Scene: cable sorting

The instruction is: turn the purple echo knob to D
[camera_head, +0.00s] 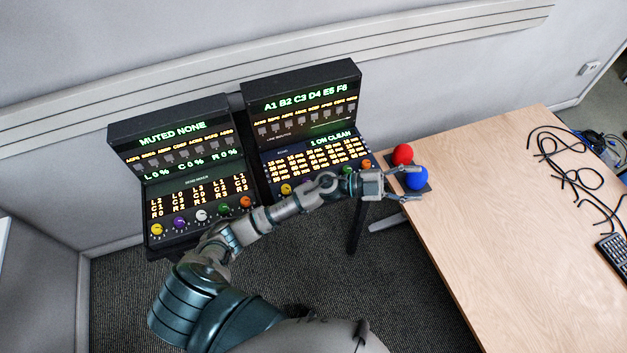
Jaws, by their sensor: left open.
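The echo console (302,100) is the right one of two black consoles, with a lit screen reading "1 ON CLEAN". Its yellow knob (286,189), green knob (346,170) and orange knob (366,164) show along the lower edge. I see no purple knob there; my left arm covers the stretch between yellow and green. My left gripper (414,182) is open, past the right end of the knob row, with its fingers either side of a blue ball (418,177) in the picture. I cannot tell whether it touches the ball. My right gripper is not in view.
The left console (170,130) has its own knob row, including a purple knob (179,222). A red ball (403,154) is beside the blue one at the edge of a wooden table (500,210). Black cables (575,165) and a keyboard (613,250) lie at the table's right.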

